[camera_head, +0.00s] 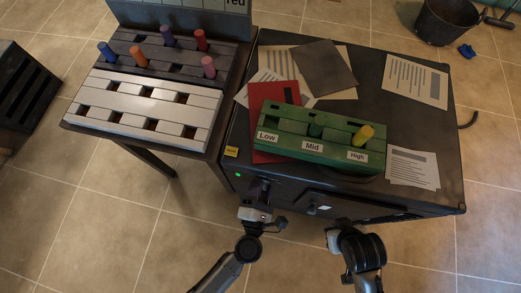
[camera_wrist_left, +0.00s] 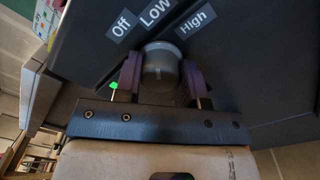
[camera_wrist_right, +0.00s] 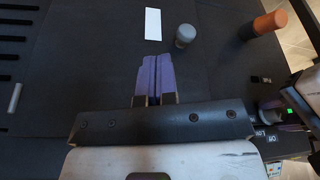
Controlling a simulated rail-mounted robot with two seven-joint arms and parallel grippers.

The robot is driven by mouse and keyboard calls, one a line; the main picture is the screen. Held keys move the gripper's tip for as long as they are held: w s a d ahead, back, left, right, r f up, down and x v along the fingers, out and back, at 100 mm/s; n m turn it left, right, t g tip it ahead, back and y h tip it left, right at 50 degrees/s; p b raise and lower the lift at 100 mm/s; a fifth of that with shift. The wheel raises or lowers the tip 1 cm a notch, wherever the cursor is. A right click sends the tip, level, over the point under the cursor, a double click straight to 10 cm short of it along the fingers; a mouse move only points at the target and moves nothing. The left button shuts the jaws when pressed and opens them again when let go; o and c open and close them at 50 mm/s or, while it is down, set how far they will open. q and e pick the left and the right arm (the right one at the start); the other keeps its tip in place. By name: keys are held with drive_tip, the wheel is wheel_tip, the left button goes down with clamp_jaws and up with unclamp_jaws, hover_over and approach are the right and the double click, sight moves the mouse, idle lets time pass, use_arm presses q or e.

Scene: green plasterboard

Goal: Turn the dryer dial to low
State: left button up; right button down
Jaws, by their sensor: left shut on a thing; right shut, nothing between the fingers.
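The dryer is the large dark cabinet (camera_head: 350,95) at the right of the head view. My left gripper (camera_head: 262,192) is at its front face, below a small yellow sticker. In the left wrist view the round grey dial (camera_wrist_left: 160,62) sits between the purple fingers of my left gripper (camera_wrist_left: 162,80), which is shut on it. The labels Off (camera_wrist_left: 122,23), Low (camera_wrist_left: 155,12) and High (camera_wrist_left: 197,18) arc above the dial. I cannot tell which label the dial points at. My right gripper (camera_wrist_right: 157,77) is shut and empty, in front of the dryer's dark front.
A green block marked Low, Mid and High (camera_head: 290,141) with pegs lies on the dryer among papers. A table with a white slotted board (camera_head: 140,112) and coloured pegs stands left. A grey knob (camera_wrist_right: 185,36) and an orange cylinder (camera_wrist_right: 264,24) show near my right gripper.

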use_arm(q)
drive_tip(key=o, duration=0.9)
drive_tip(key=shift+s, duration=0.1)
drive_tip(key=s+a, duration=0.1)
drive_tip(key=s, duration=0.3)
drive_tip(key=s+p, duration=0.1)
drive_tip(key=s, duration=0.4)
drive_tip(key=s+a+p, duration=0.1)
drive_tip(key=s, duration=0.3)
drive_tip(key=shift+s+a+f, duration=0.15)
drive_tip(key=shift+s+a, duration=0.1)
drive_tip(key=shift+a, duration=0.1)
